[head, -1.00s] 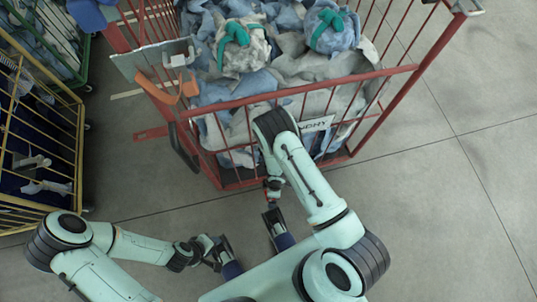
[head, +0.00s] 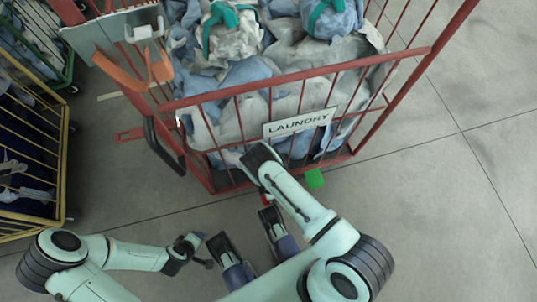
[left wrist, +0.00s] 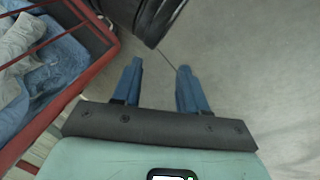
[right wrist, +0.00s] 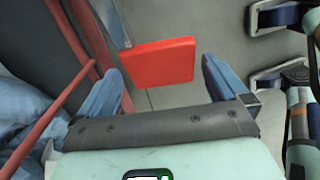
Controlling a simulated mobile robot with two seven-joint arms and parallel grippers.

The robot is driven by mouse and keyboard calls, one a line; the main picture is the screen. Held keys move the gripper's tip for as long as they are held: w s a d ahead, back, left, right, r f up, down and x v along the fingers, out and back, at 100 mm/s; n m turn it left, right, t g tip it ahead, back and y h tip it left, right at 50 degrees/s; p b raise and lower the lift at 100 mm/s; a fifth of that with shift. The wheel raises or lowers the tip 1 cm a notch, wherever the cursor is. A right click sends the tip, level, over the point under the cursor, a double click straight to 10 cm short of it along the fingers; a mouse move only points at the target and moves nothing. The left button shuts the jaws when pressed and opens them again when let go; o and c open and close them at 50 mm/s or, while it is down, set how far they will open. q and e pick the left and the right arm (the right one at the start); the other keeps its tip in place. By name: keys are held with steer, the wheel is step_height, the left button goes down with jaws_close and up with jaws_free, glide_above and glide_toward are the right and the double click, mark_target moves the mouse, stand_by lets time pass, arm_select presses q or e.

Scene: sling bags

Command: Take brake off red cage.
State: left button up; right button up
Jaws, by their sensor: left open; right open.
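The red cage (head: 295,75) stands ahead of me, full of blue and grey laundry, with a "LAUNDRY" sign (head: 298,123) on its front. A green pedal (head: 314,179) shows low at its front. A red pedal (head: 266,199) shows partly behind my right arm. In the right wrist view, a flat red pedal (right wrist: 160,62) lies just ahead of my open right gripper (right wrist: 162,68), in line with the gap between the fingers. Contact cannot be told. The right fingers are hidden in the head view. My left gripper (left wrist: 158,66) is open and empty, above floor beside the cage.
An orange handle (head: 122,72) and a black handle (head: 163,148) stick out at the cage's left. A yellow cage (head: 62,165) stands at far left, a green one (head: 68,75) behind it. Grey floor (head: 460,190) is clear on the right.

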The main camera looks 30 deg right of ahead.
arm_select(q)
steer(key=shift+w+a+f, duration=0.3)
steer(key=shift+w+f, duration=0.05)
steer(key=shift+w, duration=0.3)
arm_select(e)
steer(key=shift+f, duration=0.85)
